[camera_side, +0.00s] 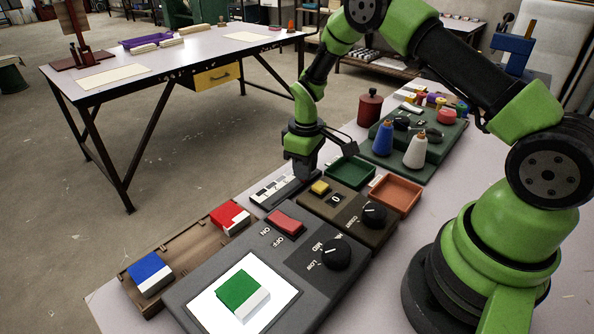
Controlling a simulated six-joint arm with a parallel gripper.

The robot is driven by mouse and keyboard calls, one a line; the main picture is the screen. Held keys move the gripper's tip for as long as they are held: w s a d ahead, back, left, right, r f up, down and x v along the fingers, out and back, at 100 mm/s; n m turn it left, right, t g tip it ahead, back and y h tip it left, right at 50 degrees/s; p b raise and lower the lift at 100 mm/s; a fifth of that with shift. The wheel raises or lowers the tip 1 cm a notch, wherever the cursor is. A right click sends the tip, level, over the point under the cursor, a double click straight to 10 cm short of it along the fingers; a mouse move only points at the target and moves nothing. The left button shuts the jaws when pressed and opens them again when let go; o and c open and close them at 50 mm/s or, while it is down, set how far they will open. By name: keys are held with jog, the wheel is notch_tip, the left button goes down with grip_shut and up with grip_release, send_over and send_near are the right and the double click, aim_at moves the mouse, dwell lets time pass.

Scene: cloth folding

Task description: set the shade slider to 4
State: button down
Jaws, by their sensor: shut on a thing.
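The shade slider (270,192) is a dark strip with pale and grey marks, behind the red switch of the grey machine. My gripper (301,174) points down at the strip's right end and is shut there. What it holds looks like the slider's knob, but the fingers hide it. The marks left of my gripper are bare. The number the knob stands at cannot be read.
A grey machine (193,302) with a red switch (286,222) and a black dial (336,254) stands in front. A green tray (350,173) and an orange tray (396,193) lie to the right. A wooden tray (188,256) holds blue and red folded cloths.

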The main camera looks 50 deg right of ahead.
jog(key=c, duration=1.3)
grip_release()
jog(key=shift+r, duration=0.1)
notch_tip(320, 180, up, 10)
jog(key=shift+f, duration=0.1)
